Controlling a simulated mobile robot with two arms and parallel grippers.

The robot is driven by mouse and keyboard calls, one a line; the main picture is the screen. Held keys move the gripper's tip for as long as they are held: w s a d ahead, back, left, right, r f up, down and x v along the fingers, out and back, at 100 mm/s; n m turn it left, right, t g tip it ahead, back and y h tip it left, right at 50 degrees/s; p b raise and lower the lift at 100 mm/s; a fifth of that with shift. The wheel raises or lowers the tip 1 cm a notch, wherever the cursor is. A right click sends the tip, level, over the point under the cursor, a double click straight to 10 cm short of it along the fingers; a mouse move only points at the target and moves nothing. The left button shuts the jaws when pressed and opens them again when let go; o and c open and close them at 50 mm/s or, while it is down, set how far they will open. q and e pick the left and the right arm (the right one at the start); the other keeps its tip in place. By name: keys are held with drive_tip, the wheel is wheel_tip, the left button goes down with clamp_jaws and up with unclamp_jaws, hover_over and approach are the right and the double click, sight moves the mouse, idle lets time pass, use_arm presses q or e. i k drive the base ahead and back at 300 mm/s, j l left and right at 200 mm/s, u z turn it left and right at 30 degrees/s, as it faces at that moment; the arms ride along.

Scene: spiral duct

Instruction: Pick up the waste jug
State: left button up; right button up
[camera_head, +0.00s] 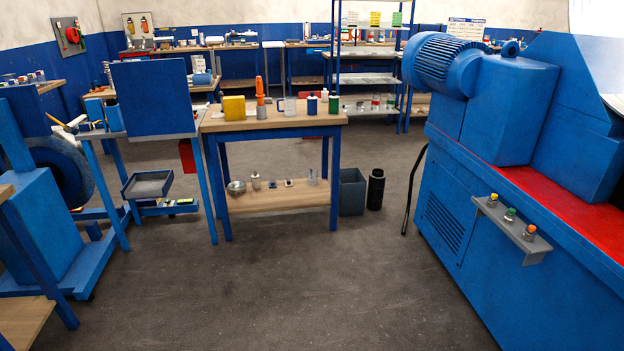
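No thing in view is clearly marked as the waste jug. On the blue-legged wooden table (270,122) ahead of me stand a yellow box-shaped container (234,107), an orange cone-shaped thing (260,92) and a pale grey jug-like vessel (290,105). Beside them are a dark bottle (312,104) and a green bottle (333,104). A small white bottle (256,181) stands on the lower shelf. Which of these is the waste jug I cannot tell. Neither of my grippers is in view.
A grey bin (352,192) and a black cylinder (376,190) stand on the floor right of the table. A large blue machine (500,235) fills the right. Blue equipment (45,220) stands at left. The floor between (270,290) is clear.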

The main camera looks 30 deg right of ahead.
sight(312, 176)
drive_tip(key=i+l+z, duration=0.2)
drive_tip(key=i, duration=0.15)
drive_tip(key=i+l+z, duration=0.2)
drive_tip(key=i+j+z, duration=0.1)
drive_tip(key=i+z, duration=0.25)
drive_tip(key=i, duration=1.8)
